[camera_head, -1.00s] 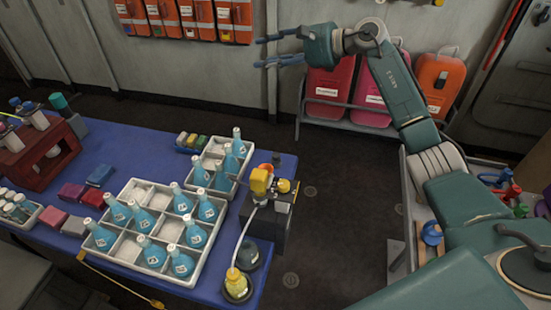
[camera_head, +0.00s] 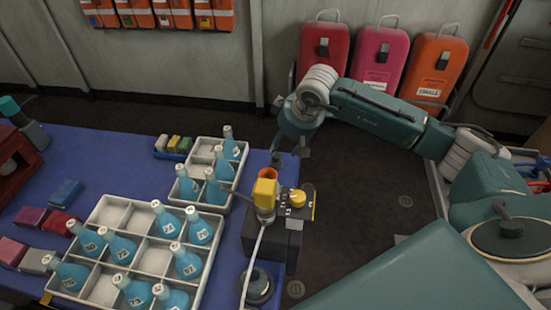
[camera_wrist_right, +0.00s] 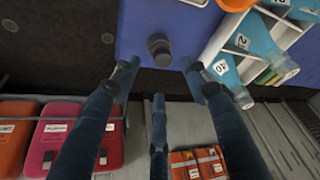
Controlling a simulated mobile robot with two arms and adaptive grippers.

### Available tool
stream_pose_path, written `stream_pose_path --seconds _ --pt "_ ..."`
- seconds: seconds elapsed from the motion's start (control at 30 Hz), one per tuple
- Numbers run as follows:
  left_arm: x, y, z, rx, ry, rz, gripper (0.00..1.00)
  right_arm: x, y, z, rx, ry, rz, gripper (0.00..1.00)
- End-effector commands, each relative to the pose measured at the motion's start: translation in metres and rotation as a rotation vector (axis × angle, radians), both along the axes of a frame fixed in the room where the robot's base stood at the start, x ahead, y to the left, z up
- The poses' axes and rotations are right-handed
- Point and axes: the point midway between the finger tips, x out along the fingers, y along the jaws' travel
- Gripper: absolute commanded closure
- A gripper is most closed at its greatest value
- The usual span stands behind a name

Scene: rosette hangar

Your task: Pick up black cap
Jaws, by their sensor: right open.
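The black cap (camera_wrist_right: 160,48) stands on the blue table in the right wrist view, near the table's end edge. It is a small dark cylinder with a wider base. My right gripper (camera_wrist_right: 158,95) is open, with its three blue fingers spread and nothing between them. The cap lies beyond the fingertips, roughly between the two outer ones, apart from them. In the head view my right gripper (camera_head: 290,155) points down by the table's far right corner. There the cap is hard to tell apart from the dark fingers. My left gripper is not in view.
White crates (camera_head: 135,217) hold blue bottles on the blue table (camera_head: 110,146). Pink and orange cases (camera_head: 380,55) stand by the wall. The floor right of the table is clear.

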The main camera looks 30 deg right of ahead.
Motion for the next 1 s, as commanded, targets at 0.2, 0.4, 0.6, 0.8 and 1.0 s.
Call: stream_pose_path --seconds 0.2,0.4,0.6,0.8,1.0 --pt "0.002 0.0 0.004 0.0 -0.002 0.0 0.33 0.006 0.002 -0.016 0.001 0.002 -0.001 0.55" --pt "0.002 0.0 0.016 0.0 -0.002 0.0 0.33 0.014 0.01 -0.043 0.003 0.004 -0.001 0.55" --pt "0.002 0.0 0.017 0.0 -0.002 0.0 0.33 0.022 0.009 -0.06 0.001 0.0 -0.002 0.55" --pt "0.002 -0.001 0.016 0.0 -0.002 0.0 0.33 0.023 0.009 -0.061 0.001 -0.001 -0.001 0.55" --pt "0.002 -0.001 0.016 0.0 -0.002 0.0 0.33 0.023 0.009 -0.061 0.001 -0.002 -0.002 0.84"
